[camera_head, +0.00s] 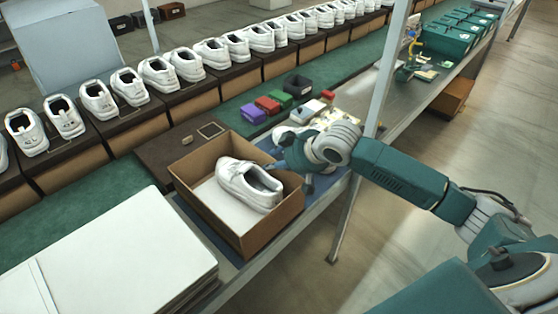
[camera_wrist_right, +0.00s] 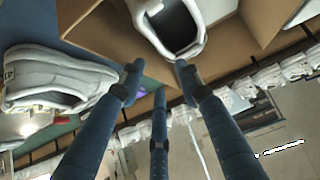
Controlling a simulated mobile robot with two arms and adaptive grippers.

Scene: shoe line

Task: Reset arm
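A white shoe (camera_head: 250,187) lies in an open cardboard box (camera_head: 207,205) on the table, over a white sheet. My right gripper (camera_head: 281,164) is at the box's right side, by the shoe's heel. In the right wrist view its fingers (camera_wrist_right: 158,80) are spread with nothing between them. The heel of the boxed shoe (camera_wrist_right: 190,50) is just beyond the fingertips; I cannot tell if they touch. A second white shoe (camera_head: 285,131) lies outside the box behind my gripper, partly hidden, and shows at the left in the wrist view (camera_wrist_right: 60,75). My left gripper is out of view.
White box lids (camera_head: 115,255) are stacked at the front left. Small coloured boxes (camera_head: 267,105) and a dark bin (camera_head: 298,84) stand behind the box. A row of shoes on a conveyor (camera_head: 190,105) runs along the back. A post (camera_head: 388,70) stands near my right arm.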

